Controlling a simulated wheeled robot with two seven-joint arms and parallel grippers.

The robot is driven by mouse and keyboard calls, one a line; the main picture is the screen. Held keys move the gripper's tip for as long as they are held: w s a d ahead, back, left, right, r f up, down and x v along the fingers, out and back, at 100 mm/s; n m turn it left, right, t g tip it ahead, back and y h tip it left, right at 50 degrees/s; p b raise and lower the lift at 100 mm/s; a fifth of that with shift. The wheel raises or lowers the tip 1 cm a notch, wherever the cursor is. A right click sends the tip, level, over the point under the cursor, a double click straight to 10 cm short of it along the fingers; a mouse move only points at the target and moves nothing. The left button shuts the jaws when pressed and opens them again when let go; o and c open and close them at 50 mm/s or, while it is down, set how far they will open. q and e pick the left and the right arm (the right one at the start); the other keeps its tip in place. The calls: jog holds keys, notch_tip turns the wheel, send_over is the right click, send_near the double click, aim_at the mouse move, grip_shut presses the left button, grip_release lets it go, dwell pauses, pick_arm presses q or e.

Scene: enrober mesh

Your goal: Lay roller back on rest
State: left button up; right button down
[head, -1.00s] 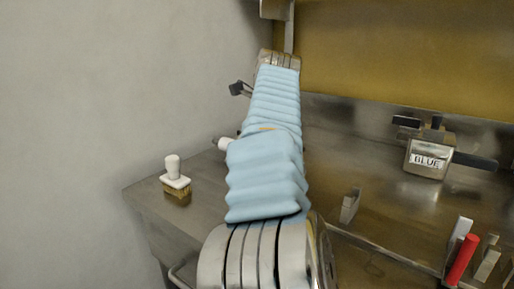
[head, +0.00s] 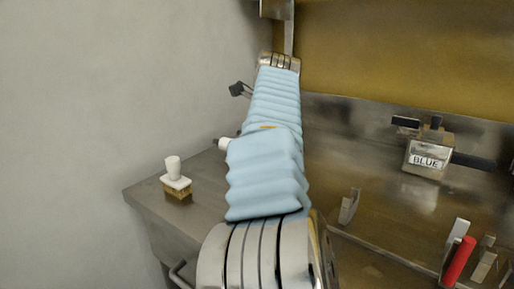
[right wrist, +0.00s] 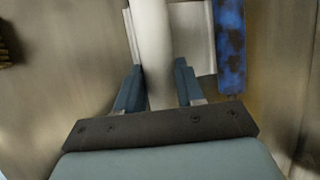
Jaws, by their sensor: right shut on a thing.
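My right gripper (right wrist: 158,88) is shut on a white cylinder, the roller's handle (right wrist: 152,40), in the right wrist view. The handle runs upward out of that view between the two blue-grey fingers. A blue mottled bar (right wrist: 230,45), which looks like the roller's body, lies to its right, with a pale metal piece (right wrist: 198,38) between them. In the head view my blue-sleeved arm hides the right gripper; a white stub (head: 224,143) shows beside it, perhaps the handle's end. Upright metal brackets (head: 349,206) stand right of the arm; whether they are the rest is unclear. My left gripper is not in view.
A red-handled thing (head: 459,262) is by more brackets at lower right. The bench between brush and edge is clear.

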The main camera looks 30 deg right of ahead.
jog(key=c, duration=0.6)
grip_release()
notch_tip(320, 180, up, 3)
jog(key=p, duration=0.2)
jog(key=shift+f+p, duration=0.15)
jog(key=shift+p, duration=0.15)
jog(key=shift+r, duration=2.15)
jog(key=shift+f, duration=0.1)
